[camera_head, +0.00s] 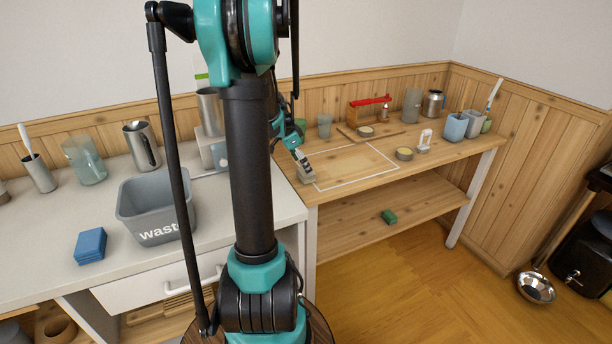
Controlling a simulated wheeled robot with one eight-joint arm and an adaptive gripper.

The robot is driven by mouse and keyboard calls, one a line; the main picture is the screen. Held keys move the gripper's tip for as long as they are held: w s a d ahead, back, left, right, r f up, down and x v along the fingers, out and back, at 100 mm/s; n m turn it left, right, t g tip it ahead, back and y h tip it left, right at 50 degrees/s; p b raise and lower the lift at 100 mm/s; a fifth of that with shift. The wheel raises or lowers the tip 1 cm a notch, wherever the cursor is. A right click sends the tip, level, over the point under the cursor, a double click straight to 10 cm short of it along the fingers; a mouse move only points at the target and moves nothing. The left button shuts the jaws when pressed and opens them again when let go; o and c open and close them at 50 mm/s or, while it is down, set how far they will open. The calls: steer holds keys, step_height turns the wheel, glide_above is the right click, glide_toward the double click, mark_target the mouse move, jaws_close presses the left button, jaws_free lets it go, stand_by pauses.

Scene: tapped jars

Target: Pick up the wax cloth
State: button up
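No thing is clearly marked as the wax cloth. A blue folded or stacked pad (91,246) lies on the white counter at the left, in front of the waste bin. A small green block-like piece (389,217) lies on the lower shelf of the wooden bench. I cannot tell which, if either, is the wax cloth. My gripper (304,168) is small in view, low over the left end of the wooden bench top, well apart from both. A small greyish-beige thing (307,177) shows at its tips. I cannot tell whether the fingers hold it.
A grey waste bin (157,207) stands on the counter, with metal and glass jugs behind. A white-outlined area (355,166) on the bench top is mostly clear. A round tin (404,153), a board with a red-topped rack (369,108), and cups stand around it. A metal bowl (536,287) is on the floor.

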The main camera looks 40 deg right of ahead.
steer(key=shift+x, duration=1.95)
steer(key=shift+c, duration=0.3)
steer(key=c, duration=1.3)
steer(key=shift+o, duration=0.2)
steer(key=shift+r, duration=0.1)
step_height(320, 180, up, 20)
